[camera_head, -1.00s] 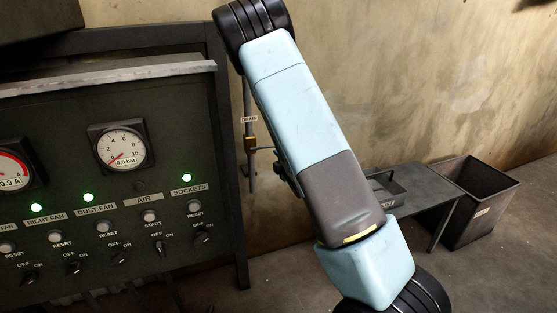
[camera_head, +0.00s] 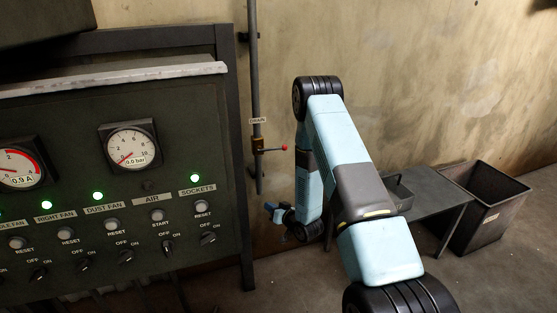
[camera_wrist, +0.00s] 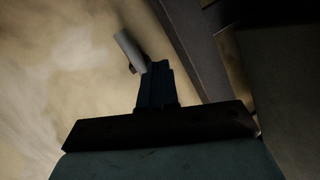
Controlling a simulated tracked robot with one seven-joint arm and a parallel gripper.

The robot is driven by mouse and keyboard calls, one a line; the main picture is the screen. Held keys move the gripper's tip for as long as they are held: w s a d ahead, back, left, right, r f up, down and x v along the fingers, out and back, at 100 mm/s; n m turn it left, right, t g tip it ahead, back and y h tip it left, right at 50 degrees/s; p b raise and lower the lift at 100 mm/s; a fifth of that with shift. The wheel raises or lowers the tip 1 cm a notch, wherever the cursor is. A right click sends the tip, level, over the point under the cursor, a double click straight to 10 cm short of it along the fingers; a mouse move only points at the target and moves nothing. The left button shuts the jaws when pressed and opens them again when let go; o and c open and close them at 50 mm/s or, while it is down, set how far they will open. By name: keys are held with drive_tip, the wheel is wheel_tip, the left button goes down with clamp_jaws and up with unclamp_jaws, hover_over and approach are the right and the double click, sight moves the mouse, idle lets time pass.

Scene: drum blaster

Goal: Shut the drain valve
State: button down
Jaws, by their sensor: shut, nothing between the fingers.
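The drain valve (camera_head: 258,146) sits on a vertical pipe (camera_head: 254,70) on the wall, below a DRAIN label (camera_head: 258,121). Its lever (camera_head: 273,149) points right, level and across the pipe, with a red tip (camera_head: 284,148). My gripper (camera_head: 269,206) is small and low in the head view, below the lever and just right of the pipe's lower end. It touches no lever that I can see. In the wrist view my fingers (camera_wrist: 155,85) are shut and empty, with a grey cylinder, likely the pipe end (camera_wrist: 128,47), near their tips.
The control panel (camera_head: 110,180), with gauges and switches, stands close left of the pipe; its frame post (camera_head: 240,190) is nearest. A low table (camera_head: 430,195) with a tray and a dark bin (camera_head: 485,205) stand at the right. The wall right of the lever is bare.

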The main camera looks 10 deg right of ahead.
wheel_tip(320, 180, down, 2)
drive_tip(key=m+y, duration=0.1)
drive_tip(key=m, duration=0.4)
drive_tip(key=m+t+h, duration=0.6)
drive_tip(key=m+t, duration=0.5)
drive_tip(key=m, duration=2.1)
approach(272, 149)
drive_tip(key=w+d+f, duration=0.2)
drive_tip(key=w, duration=0.4)
drive_tip(key=shift+w+a+r, duration=0.1)
drive_tip(key=shift+r, duration=0.85)
drive_tip(key=shift+w+a+r, duration=0.1)
drive_tip(key=shift+r, duration=0.9)
